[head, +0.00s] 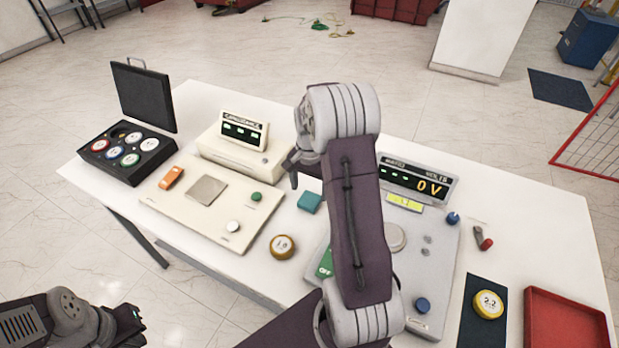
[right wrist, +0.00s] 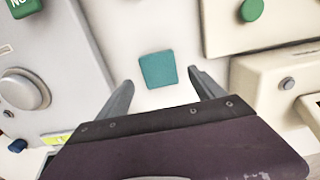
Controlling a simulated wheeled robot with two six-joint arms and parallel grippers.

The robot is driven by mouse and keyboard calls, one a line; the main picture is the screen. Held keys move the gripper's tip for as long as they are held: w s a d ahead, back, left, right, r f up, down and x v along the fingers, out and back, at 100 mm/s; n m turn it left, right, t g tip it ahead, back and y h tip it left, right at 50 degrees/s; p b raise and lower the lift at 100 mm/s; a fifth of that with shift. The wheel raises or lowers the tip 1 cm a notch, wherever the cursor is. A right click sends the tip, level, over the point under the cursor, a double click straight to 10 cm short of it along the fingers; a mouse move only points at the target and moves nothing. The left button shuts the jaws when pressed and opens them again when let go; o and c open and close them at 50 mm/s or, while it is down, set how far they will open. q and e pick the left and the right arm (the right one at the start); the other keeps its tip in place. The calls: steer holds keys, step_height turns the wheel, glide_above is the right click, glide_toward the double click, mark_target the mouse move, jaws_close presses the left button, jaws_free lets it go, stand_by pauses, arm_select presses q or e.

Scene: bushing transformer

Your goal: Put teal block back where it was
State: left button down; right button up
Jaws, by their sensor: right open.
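The teal block (head: 310,202) rests on the white table, in the gap between the cream capacitance unit and the grey volts unit. In the right wrist view the teal block (right wrist: 158,70) lies just beyond and between the fingertips. My right gripper (right wrist: 160,82) is open and empty, with one finger on each side of the block in that picture; I see no contact. In the head view my right gripper (head: 292,168) is partly hidden by its own arm, close behind the block. My left gripper (head: 130,326) is at the lower left, off the table; its jaws are unclear.
A black case (head: 127,152) with several coloured round pieces stands at the left. A round piece marked 1.9 (head: 282,246) lies near the front edge. A yellow round piece (head: 488,304) sits on a dark mat beside a red tray (head: 566,320). The volts display (head: 418,182) reads 0 V.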

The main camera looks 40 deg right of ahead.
mark_target(309, 199)
step_height(309, 199, up, 8)
steer(key=s+a+f+n, duration=0.3)
steer(key=s+a+n, duration=0.3)
steer(key=a, duration=0.2)
steer(key=s+a+f+n+t, duration=0.1)
steer(key=s+a+f+n, duration=0.2)
steer(key=s+a+n, duration=0.3)
steer(key=a, duration=0.3)
steer(key=shift+s, duration=0.3)
